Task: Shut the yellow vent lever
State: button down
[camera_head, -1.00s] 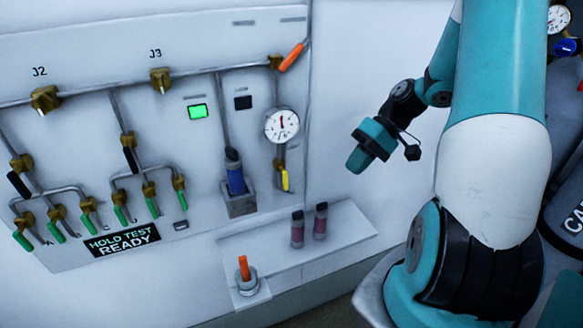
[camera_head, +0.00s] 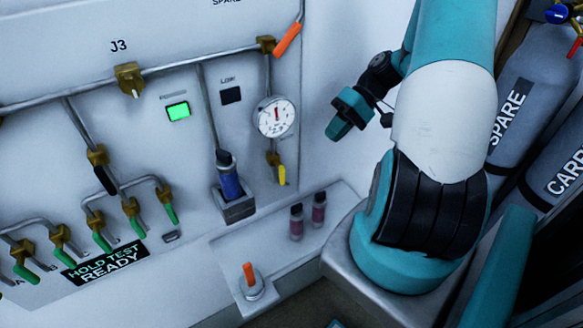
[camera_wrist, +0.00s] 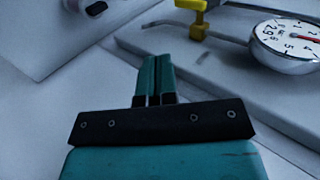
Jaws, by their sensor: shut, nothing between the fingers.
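The yellow vent lever (camera_head: 282,175) hangs down from a brass valve below the round gauge in the head view, roughly along the pipe. In the wrist view the yellow lever (camera_wrist: 192,5) is partly cut off at the top edge, left of the gauge. My gripper (camera_head: 338,128) is shut and empty, to the right of the gauge and lever in the head view and apart from the panel. In the wrist view its teal fingertips (camera_wrist: 155,60) are together, with clear space between them and the lever.
The pressure gauge (camera_head: 274,117) sits just above the lever. A blue-bodied cartridge (camera_head: 230,183) stands in a holder to its left. Two dark red vials (camera_head: 296,222) and an orange-handled item (camera_head: 249,273) stand on the ledge (camera_head: 285,255) below. Grey cylinders (camera_head: 528,100) stand at right.

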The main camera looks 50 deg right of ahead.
aim_at(285, 181)
jog(key=shift+w+a+r+p+x, duration=0.1)
jog(key=shift+a+r+p+x, duration=0.5)
jog(key=shift+x, duration=1.55)
jog(key=shift+w+a+r+p+x, duration=0.15)
jog(key=shift+p+x, duration=0.9)
jog(key=shift+x, duration=1.1)
jog(key=shift+a+r+p+x, duration=0.3)
jog(key=shift+p+x, duration=0.5)
jog(key=shift+x, duration=1.35)
